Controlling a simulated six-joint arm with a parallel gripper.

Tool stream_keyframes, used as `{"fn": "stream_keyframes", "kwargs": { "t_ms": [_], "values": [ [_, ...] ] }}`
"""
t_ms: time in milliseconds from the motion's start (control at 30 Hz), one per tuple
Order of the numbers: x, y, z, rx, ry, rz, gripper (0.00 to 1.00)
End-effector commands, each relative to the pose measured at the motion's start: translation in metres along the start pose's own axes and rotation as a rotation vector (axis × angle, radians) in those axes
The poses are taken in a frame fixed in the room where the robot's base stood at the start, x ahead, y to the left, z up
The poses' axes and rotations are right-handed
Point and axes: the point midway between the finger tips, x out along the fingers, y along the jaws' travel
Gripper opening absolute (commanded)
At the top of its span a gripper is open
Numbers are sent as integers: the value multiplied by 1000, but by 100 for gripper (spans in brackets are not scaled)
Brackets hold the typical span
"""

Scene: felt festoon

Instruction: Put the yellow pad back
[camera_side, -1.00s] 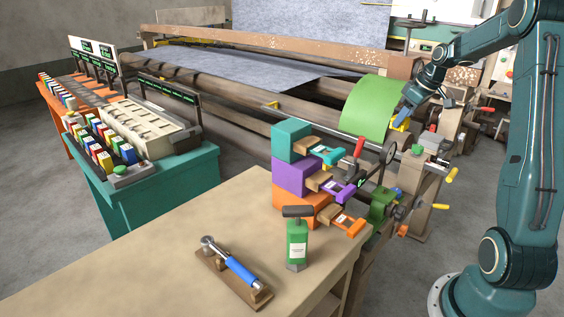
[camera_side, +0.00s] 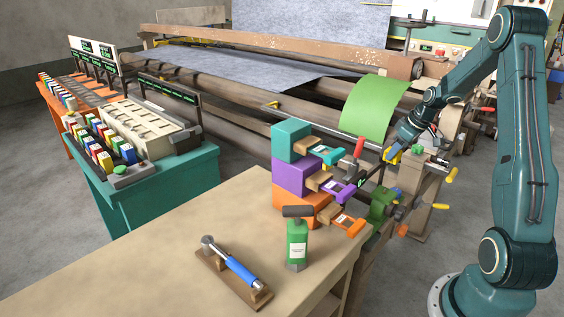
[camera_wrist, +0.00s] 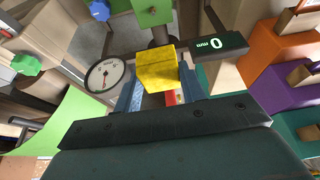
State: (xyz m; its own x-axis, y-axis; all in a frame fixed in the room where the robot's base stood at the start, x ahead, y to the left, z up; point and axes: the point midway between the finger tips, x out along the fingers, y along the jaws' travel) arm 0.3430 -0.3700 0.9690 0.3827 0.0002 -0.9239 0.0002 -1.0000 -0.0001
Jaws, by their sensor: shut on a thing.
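The yellow pad (camera_wrist: 157,70) is a small block between the blue fingers of my gripper (camera_wrist: 160,88) in the wrist view. My gripper is shut on it. In the side view the yellow pad (camera_side: 393,156) shows at the tip of my gripper (camera_side: 397,150), held in front of the green sheet's lower edge and above the green fixture (camera_side: 383,204). In the wrist view a round dial gauge (camera_wrist: 105,74) is left of the pad and a 0 mm display (camera_wrist: 209,45) is right of it. Whether the pad touches anything beyond is hidden.
The green sheet (camera_side: 372,108) hangs at the roller behind. Teal (camera_side: 290,140), purple (camera_side: 289,174) and orange (camera_side: 292,204) blocks with handled tools stand left of my gripper. A green bottle (camera_side: 297,244) and a blue-handled roller (camera_side: 240,270) are on the bench (camera_side: 150,270).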

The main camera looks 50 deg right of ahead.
Motion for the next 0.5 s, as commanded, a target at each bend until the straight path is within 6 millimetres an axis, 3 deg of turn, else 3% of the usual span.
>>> {"fn": "stream_keyframes", "kwargs": {
  "t_ms": [300,500],
  "values": [
    [52,-1,22,2,-2,-3,19],
    [64,0,26,0,0,-1,19]
  ]
}}
